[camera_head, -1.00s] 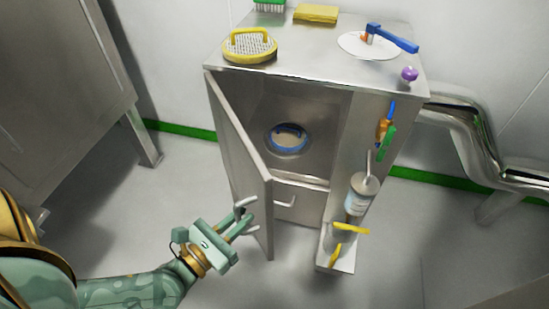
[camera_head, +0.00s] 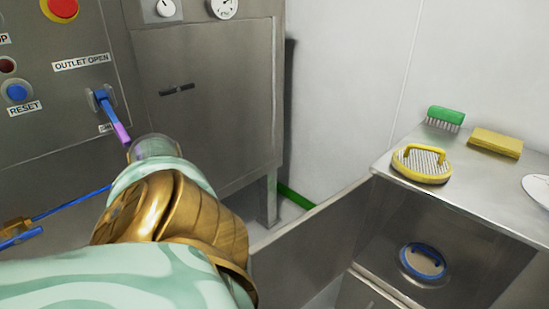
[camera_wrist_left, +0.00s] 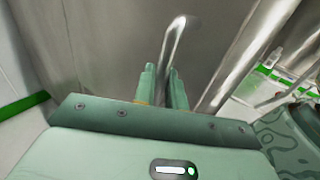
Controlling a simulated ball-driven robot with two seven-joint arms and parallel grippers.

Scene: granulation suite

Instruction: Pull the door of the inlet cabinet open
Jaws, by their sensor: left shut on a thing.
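The inlet cabinet (camera_head: 505,213) stands at the lower right of the head view, its front open to the inside. Its door (camera_head: 322,228) is swung out to the left, away from the opening. In the left wrist view the door's bar handle (camera_wrist_left: 174,47) rises between the fingers of my left gripper (camera_wrist_left: 163,88), which is shut on it. In the head view my left arm fills the lower left and my left gripper is out of sight. A blue-ringed round port (camera_head: 424,262) shows inside the cabinet. My right gripper is not in view.
On the cabinet top are a yellow-handled round sieve (camera_head: 422,165), a green brush (camera_head: 445,118), a yellow sponge (camera_head: 495,142) and a white disc (camera_head: 538,190). A steel machine (camera_head: 215,95) and a control panel (camera_head: 60,100) stand behind my left arm.

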